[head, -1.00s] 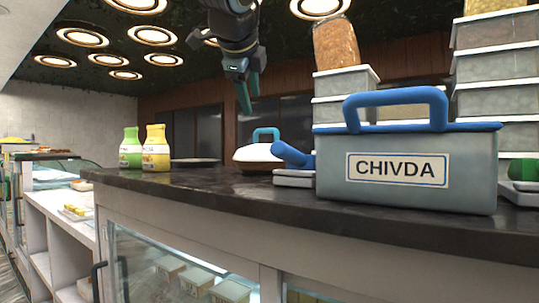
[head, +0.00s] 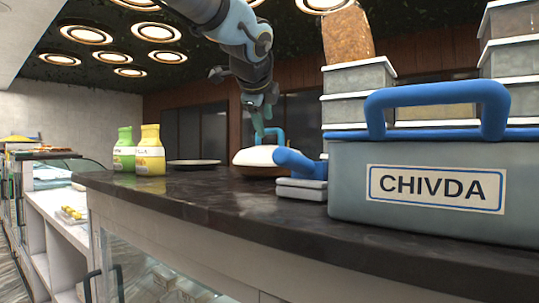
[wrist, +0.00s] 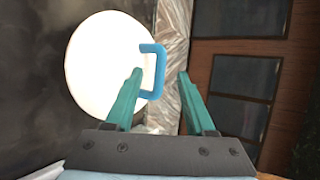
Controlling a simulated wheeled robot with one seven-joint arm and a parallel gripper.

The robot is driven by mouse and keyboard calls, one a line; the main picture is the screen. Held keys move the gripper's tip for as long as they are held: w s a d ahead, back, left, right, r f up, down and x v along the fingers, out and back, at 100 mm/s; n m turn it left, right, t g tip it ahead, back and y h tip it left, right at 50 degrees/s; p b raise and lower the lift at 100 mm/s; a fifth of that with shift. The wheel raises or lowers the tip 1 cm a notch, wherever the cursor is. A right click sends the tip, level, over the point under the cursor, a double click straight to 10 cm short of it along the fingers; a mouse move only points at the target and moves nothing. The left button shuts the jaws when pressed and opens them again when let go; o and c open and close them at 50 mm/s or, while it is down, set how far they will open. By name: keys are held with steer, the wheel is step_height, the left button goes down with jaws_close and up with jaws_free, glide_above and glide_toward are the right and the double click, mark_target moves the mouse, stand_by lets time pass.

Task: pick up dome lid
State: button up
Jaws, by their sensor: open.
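The dome lid (head: 258,157) is white and low, with a blue loop handle (head: 275,133), and sits on the dark counter behind the blue scoop-like item. In the wrist view the lid (wrist: 95,70) is a white disc with its blue handle (wrist: 160,70) standing up at its right side. My gripper (head: 262,122) is above the lid in the head view. In the wrist view my gripper (wrist: 160,75) is open, and the handle appears between its two teal fingers, nearer the left one. I cannot tell whether a finger touches it.
A large grey CHIVDA box (head: 415,195) with a blue handle stands at the front right. A green bottle (head: 124,155) and a yellow bottle (head: 151,160) stand left, near a flat dark plate (head: 193,163). The counter front is clear.

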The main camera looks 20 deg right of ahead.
steer(key=shift+x, duration=1.5)
steer(key=shift+c, duration=0.3)
jaws_close()
